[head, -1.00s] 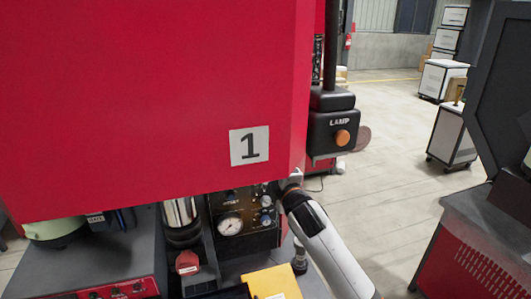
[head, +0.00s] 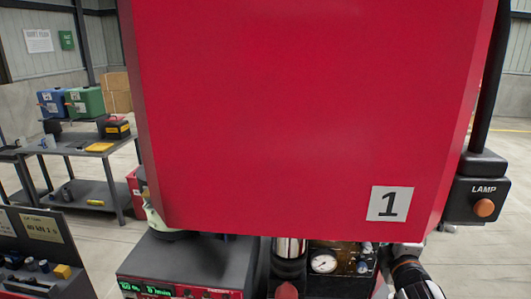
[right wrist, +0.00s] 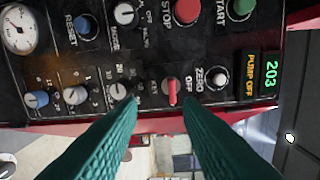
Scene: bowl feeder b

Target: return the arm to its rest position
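My right arm (head: 412,276) enters at the lower right of the head view, by the panel under the red machine cover (head: 300,110). Its gripper is hidden there. In the right wrist view my right gripper (right wrist: 159,103) is open, with two green ribbed fingers apart and nothing held between them. Its tips are in front of the black control panel (right wrist: 150,60). A small red toggle switch (right wrist: 172,92) shows between the tips, beside an OFF label. It appears apart from both fingers. My left gripper is not in view.
The panel also carries a red STOP button (right wrist: 188,11), a white ZERO button (right wrist: 217,78) and a green display (right wrist: 270,74). A lamp box (head: 478,190) hangs right of the cover. A grey workbench (head: 85,143) stands at the left. Open floor lies behind.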

